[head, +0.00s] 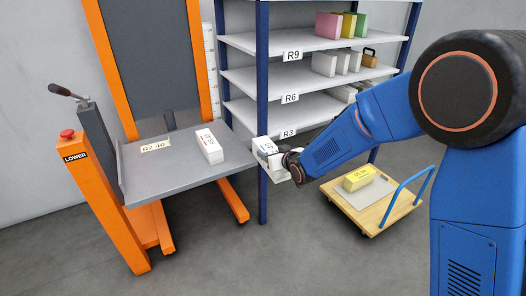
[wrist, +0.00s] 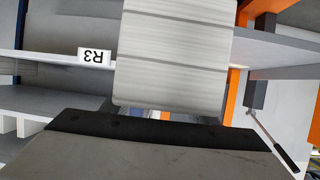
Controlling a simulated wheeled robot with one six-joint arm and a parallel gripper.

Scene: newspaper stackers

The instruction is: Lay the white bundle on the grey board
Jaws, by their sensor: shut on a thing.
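Another white bundle (head: 209,148) lies on the grey lift platform (head: 180,170) at the left.
The orange lift (head: 117,215) has a red button and a lever. Blue-posted shelves (head: 300,78) labelled R9, R6 and R3 hold coloured and white bundles. The wooden cart (head: 356,216) has a blue handle (head: 408,183). Floor between lift and cart is clear.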

